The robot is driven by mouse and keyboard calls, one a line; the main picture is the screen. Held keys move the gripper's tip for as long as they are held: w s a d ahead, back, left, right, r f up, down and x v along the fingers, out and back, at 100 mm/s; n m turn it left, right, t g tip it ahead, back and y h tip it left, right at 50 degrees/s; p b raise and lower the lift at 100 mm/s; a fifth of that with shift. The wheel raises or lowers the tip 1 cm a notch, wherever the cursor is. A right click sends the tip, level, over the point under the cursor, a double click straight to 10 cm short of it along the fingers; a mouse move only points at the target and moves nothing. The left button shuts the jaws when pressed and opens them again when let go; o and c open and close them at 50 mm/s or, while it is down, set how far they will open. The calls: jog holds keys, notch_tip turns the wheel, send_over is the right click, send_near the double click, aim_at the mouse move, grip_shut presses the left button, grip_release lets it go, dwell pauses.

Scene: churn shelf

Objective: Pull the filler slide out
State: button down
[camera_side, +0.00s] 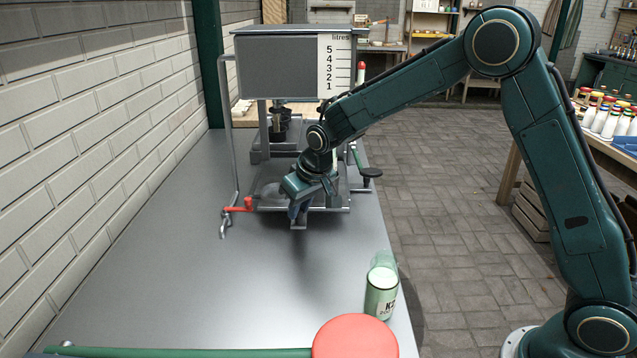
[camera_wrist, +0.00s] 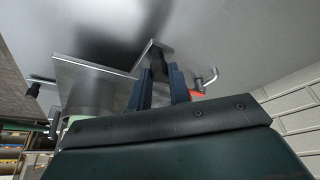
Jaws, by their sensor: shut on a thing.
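The filler slide (camera_side: 335,208) is a flat metal plate low at the front of the filler, with a metal tab (camera_side: 299,226) at its front edge. In the wrist view the slide plate (camera_wrist: 92,82) shows at left, and a dark grip (camera_wrist: 158,66) stands on its tab. My gripper (camera_side: 297,212) is at the slide's front edge, its blue fingers (camera_wrist: 163,84) shut on the dark grip. The side view hides the grip behind my fingers. The filler's grey tank (camera_side: 280,68) with its litres scale stands above and behind.
A red-handled tap (camera_side: 238,208) hangs left of the slide. A black-knobbed lever (camera_side: 370,173) is at its right. A red knob (camera_side: 355,338) on a green bar is in front. The bench (camera_side: 200,270) between is clear.

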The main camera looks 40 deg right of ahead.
jog(key=shift+s+a, duration=2.05)
jog(key=shift+a, duration=0.1)
jog(key=c, duration=1.3)
grip_release()
jog(key=shift+d, duration=0.1)
jog(key=shift+r, duration=0.15)
jog(key=v, duration=1.3)
jog(key=shift+s+r, duration=0.2)
